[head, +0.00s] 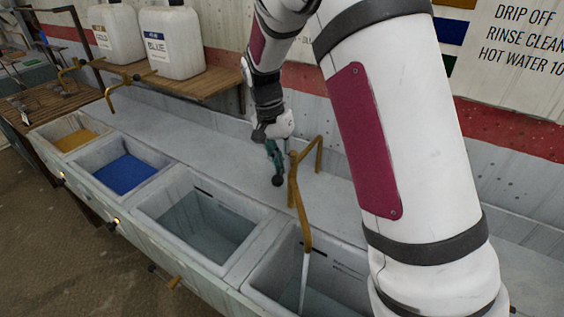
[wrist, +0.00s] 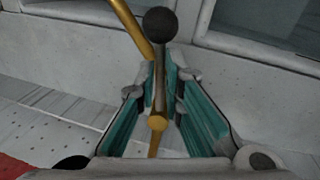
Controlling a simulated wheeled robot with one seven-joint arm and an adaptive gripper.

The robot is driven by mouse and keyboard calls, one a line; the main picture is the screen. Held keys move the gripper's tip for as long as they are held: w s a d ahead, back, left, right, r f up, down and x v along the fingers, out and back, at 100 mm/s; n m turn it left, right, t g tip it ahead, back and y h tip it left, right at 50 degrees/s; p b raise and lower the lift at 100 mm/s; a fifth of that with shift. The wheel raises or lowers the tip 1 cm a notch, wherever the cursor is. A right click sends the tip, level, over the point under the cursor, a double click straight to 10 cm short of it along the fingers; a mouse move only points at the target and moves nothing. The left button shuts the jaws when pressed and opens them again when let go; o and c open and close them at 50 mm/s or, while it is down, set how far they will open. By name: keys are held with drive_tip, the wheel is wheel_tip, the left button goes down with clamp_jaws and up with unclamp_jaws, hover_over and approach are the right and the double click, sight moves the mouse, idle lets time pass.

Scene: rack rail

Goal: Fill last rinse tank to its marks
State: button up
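The last rinse tank (head: 266,291) is the grey basin at the bottom right of the head view. A brass spout (head: 294,195) stands over it, and a pale stream of water (head: 305,268) falls into the tank. Dark marks (head: 342,266) show on its inner wall; my arm hides its right part. A lever with a black ball knob (head: 277,181) stands behind the tanks. My gripper (head: 272,158) is at this lever. In the wrist view its teal fingers (wrist: 163,62) stand either side of the lever stem, with the knob (wrist: 160,24) beyond the tips. Gaps show beside the stem.
To the left are a rinse tank with water (head: 205,225), a blue-filled tank (head: 125,174) and a yellow-filled tank (head: 75,140). White jugs (head: 171,42) stand on a wooden shelf (head: 190,84). Brass spouts rise along the ledge behind the tanks.

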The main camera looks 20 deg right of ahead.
drive_tip(key=o, duration=0.5)
drive_tip(key=shift+c, duration=0.2)
wheel_tip(320, 180, up, 12)
drive_tip(key=w+a, duration=0.1)
drive_tip(key=shift+w+a+f, duration=0.15)
drive_tip(key=shift+w+a, duration=0.15)
drive_tip(key=shift+w, duration=0.05)
drive_tip(key=s+r+n+t+y, duration=0.1)
drive_tip(key=s+r+n+t, duration=0.1)
drive_tip(key=s+r, duration=0.35)
drive_tip(key=s+r+n+t, duration=0.1)
drive_tip(key=s+r+n, duration=0.15)
drive_tip(key=s, duration=0.65)
drive_tip(key=s+f+n+t, duration=0.2)
drive_tip(key=s+n+t, duration=0.1)
drive_tip(key=s, duration=1.1)
drive_tip(key=shift+s+f+n+t+y, duration=0.2)
drive_tip(key=shift+f+n+t+y, duration=0.15)
drive_tip(key=shift+n, duration=0.3)
